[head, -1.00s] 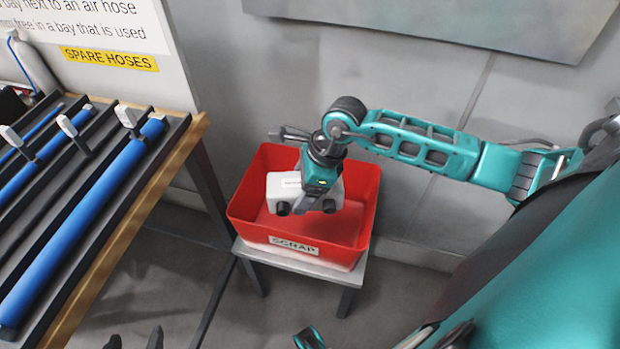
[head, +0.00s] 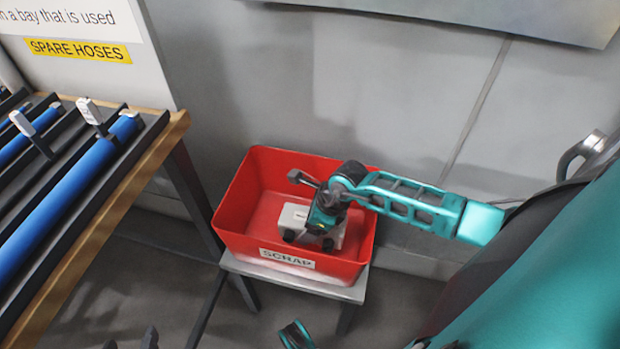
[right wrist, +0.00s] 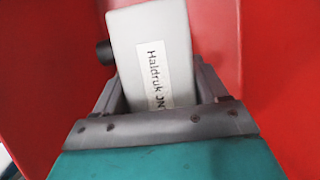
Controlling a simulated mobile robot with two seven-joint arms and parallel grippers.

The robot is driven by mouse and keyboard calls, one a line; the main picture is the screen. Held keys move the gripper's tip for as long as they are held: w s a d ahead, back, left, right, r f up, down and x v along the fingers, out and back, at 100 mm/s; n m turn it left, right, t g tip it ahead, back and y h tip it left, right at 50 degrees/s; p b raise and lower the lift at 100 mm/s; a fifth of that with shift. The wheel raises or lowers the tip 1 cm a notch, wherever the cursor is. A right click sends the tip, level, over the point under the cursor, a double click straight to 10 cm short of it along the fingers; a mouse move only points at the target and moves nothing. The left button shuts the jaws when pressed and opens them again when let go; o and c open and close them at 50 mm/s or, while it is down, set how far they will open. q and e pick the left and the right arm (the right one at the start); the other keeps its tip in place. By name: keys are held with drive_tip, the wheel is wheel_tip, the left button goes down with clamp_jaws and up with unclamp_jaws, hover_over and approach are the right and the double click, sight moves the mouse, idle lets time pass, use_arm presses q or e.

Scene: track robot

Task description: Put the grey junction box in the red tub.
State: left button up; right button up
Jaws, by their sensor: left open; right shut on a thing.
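The grey junction box (head: 293,215), pale with dark round fittings, is inside the red tub (head: 235,240), below its rim. I cannot tell whether it touches the tub's floor. My right gripper (head: 322,224) reaches down into the tub and is shut on the box. In the right wrist view the box (right wrist: 152,35) sits between the fingers, with a printed label reading "Haldruk" and red tub walls around it. My left gripper (head: 130,341) shows only as two dark fingertips at the bottom edge, open and empty, away from the tub.
The tub has a "SCRAP" label (head: 287,259) and stands on a small grey table (head: 300,283) against the wall. A wood-edged rack (head: 110,225) with blue hoses (head: 60,210) is on the left. A "SPARE HOSES" sign (head: 78,50) is above it.

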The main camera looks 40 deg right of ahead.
drive_tip(key=shift+f, duration=0.75)
wheel_tip(320, 180, down, 3)
drive_tip(key=shift+r+b, duration=0.1)
drive_tip(key=shift+b, duration=0.7)
drive_tip(key=shift+f, duration=0.65)
use_arm(q)
drive_tip(key=shift+w+d+f, duration=0.2)
drive_tip(key=shift+d+f, duration=0.2)
drive_tip(key=shift+f, duration=0.05)
use_arm(e)
drive_tip(key=o, duration=1.4)
